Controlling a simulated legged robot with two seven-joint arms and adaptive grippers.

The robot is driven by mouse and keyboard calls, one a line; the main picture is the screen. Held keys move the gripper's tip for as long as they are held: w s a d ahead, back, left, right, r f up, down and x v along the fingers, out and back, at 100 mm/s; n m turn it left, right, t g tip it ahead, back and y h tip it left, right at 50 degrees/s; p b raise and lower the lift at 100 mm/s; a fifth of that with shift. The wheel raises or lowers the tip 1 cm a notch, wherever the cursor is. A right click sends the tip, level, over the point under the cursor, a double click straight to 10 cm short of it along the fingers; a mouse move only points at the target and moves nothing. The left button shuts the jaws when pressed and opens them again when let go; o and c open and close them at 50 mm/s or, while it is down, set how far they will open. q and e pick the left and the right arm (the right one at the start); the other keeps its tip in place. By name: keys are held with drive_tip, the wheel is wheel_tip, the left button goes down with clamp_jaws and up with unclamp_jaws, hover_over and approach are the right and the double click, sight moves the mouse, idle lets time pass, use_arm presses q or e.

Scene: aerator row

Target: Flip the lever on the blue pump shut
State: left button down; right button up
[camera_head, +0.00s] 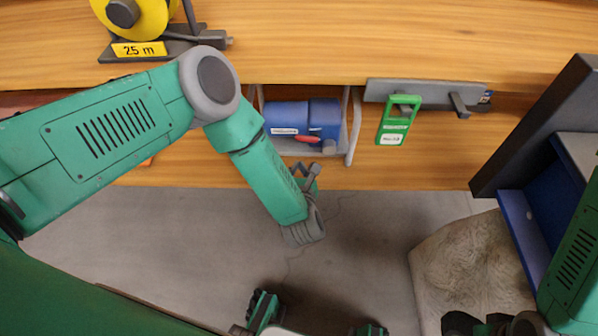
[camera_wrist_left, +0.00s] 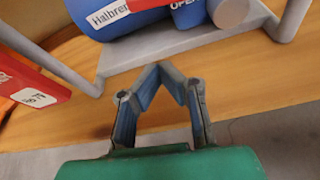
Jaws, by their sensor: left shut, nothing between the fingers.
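The blue pump (camera_head: 286,114) sits in a grey frame at the front of the wooden bench in the head view. A small red part (camera_head: 308,138), which looks like its lever, shows on its lower right. In the left wrist view, the pump (camera_wrist_left: 128,25) fills the top, with the red part (camera_wrist_left: 150,4) cut by the top edge and "OPEN" lettering beside it. My left gripper (camera_head: 307,168) is just below the pump. Its fingertips (camera_wrist_left: 160,68) meet with nothing between them, in front of the grey frame plate and apart from the red part. My right gripper is not in view.
A green tag (camera_head: 396,120) hangs from a grey bracket (camera_head: 425,93) right of the pump. A yellow reel (camera_head: 140,18) stands on the bench. A red board (camera_wrist_left: 28,85) is left of the frame in the wrist view. A rock-like block (camera_head: 470,262) stands on the floor.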

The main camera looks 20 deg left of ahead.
sight(298, 153)
use_arm(q)
drive_tip(key=b+x, duration=0.2)
drive_tip(key=x, duration=0.4)
drive_tip(key=shift+d+f, duration=0.1)
drive_tip(key=shift+f, duration=0.05)
wheel_tip(298, 153, up, 4)
drive_tip(key=shift+d+f, duration=0.1)
drive_tip(key=shift+f, duration=0.1)
drive_tip(key=shift+d+r, duration=0.15)
drive_tip(key=shift+r, duration=0.2)
drive_tip(key=shift+r, duration=0.1)
